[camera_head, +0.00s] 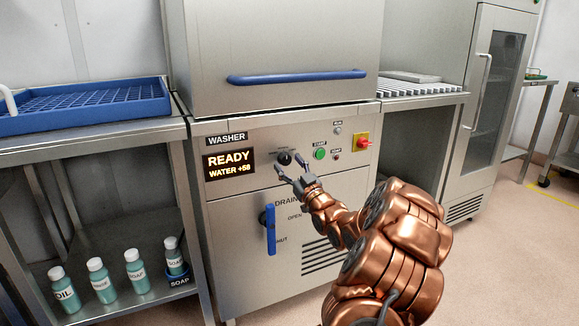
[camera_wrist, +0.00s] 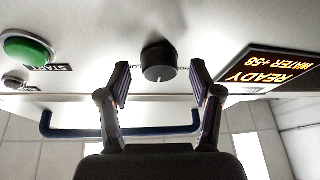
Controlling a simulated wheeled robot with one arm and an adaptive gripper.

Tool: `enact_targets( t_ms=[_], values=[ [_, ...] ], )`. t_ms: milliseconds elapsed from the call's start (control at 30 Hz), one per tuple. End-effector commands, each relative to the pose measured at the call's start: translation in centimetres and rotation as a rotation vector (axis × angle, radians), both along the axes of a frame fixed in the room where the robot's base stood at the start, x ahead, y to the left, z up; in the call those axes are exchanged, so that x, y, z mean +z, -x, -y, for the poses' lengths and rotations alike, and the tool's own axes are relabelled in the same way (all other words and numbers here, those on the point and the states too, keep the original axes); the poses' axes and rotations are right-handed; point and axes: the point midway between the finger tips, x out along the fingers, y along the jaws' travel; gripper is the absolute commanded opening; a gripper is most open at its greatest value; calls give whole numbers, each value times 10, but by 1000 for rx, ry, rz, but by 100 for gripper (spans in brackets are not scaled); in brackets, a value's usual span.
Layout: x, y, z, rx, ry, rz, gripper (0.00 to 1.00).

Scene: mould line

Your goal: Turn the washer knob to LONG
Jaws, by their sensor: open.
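The washer (camera_head: 237,196) is a steel machine with a control panel on its front. Its black round knob (camera_head: 285,158) sits between the READY display and the green start button. In the wrist view the knob (camera_wrist: 158,62) lies between and just beyond my two fingertips, apart from both. My gripper (camera_head: 291,172) is open and empty in front of the panel; its spread fingers also show in the wrist view (camera_wrist: 160,84). Labels beside the knob are partly hidden by the fingers and too small to read, so I cannot tell its setting.
The display (camera_head: 229,163) reads READY, WATER +58. The green start button (camera_head: 320,154) and a red knob on yellow (camera_head: 362,143) are to the right. A blue drain handle (camera_head: 270,229) is below. A blue hood handle (camera_head: 297,77) runs above.

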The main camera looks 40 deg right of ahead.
Motion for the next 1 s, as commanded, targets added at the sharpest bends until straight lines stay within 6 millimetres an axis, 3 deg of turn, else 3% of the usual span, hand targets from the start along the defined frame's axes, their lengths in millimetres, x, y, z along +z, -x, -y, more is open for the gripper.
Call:
enact_targets(
  t_ms=[67, 600, 1000],
  values=[
    [0, 0, 0, 0, 0, 0, 62],
    [0, 0, 0, 0, 0, 0, 6],
    [2, 0, -1, 1, -73, 23, 4]
  ],
)
